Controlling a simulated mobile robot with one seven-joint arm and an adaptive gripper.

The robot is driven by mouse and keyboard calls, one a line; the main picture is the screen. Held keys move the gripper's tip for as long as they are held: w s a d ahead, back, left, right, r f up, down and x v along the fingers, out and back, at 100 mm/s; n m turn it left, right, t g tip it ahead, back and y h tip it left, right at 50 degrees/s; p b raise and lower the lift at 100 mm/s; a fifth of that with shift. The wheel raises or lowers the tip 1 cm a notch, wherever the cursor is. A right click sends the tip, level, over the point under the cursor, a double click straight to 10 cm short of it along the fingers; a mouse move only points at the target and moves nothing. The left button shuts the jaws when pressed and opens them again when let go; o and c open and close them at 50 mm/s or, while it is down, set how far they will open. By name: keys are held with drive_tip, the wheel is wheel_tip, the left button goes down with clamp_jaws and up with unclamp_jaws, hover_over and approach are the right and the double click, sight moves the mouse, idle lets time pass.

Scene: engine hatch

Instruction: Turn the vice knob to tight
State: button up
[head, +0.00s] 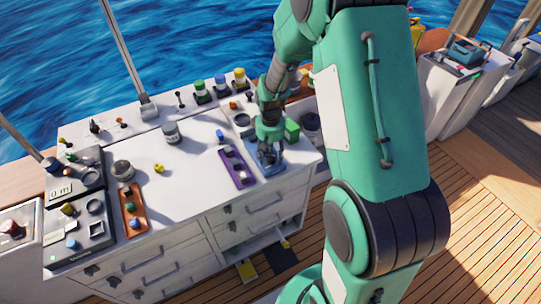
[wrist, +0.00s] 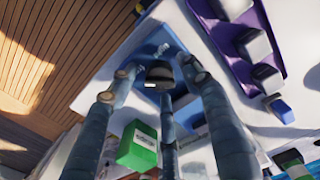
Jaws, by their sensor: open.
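The vice is a blue block (head: 253,163) at the right end of the white cabinet top, partly hidden by my gripper in the head view. In the wrist view its blue body (wrist: 157,42) carries a dark rounded knob (wrist: 160,75) with a small white mark, which looks like the vice knob. My gripper (head: 268,158) points down over the vice. In the wrist view its fingers (wrist: 160,82) are spread around the knob, with gaps visible at the sides. I cannot tell whether any fingertip touches it or read its setting.
A purple tray (head: 226,166) with several grey knobs lies just left of the vice. A green box (head: 292,131) stands close behind my gripper. Jars, an orange tray (head: 133,222) and control panels (head: 78,240) fill the left side. The cabinet's middle is mostly clear.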

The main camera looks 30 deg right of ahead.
drive_tip(key=c, duration=1.1)
drive_tip(key=shift+c, duration=0.2)
drive_tip(key=shift+m, duration=0.4)
drive_tip(key=m+p, duration=0.1)
drive_tip(key=m, duration=0.2)
drive_tip(key=shift+p, duration=0.3)
drive_tip(key=m+p, duration=0.1)
drive_tip(key=m, duration=0.3)
drive_tip(key=shift+m, duration=0.4)
drive_tip(key=m+p, duration=0.1)
drive_tip(key=m, duration=0.3)
drive_tip(key=shift+r, duration=0.1)
drive_tip(key=shift+m+p, duration=0.45)
drive_tip(key=shift+m, duration=1.65)
